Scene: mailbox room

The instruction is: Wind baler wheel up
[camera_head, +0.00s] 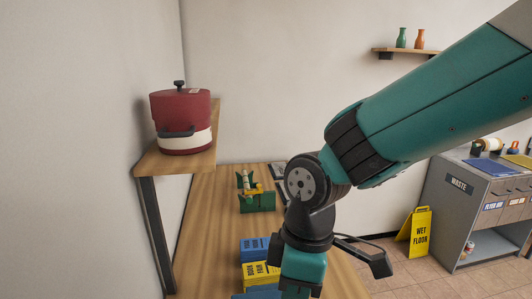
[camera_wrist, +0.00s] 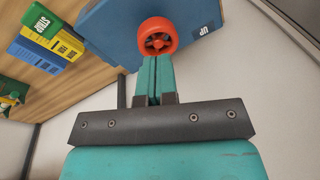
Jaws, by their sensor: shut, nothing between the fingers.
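The baler wheel (camera_wrist: 158,36) is a small orange-red spoked wheel on the face of a blue box (camera_wrist: 115,28) in the wrist view. A label "UP" (camera_wrist: 204,29) is at the box's right edge. My gripper (camera_wrist: 155,62) has its two teal fingers pressed together with nothing between them. The fingertips are at the wheel's lower rim in the picture; I cannot tell whether they touch it. In the head view the wheel is not visible, and my arm comes down over the wooden table's right part.
Blue (camera_head: 255,248) and yellow (camera_head: 262,273) labelled blocks stand on the wooden table (camera_head: 205,240), with a green holder (camera_head: 257,202) behind. A red-and-white pot (camera_head: 182,122) sits on a shelf at left. A wet floor sign (camera_head: 420,232) and a waste cabinet (camera_head: 470,205) are at right.

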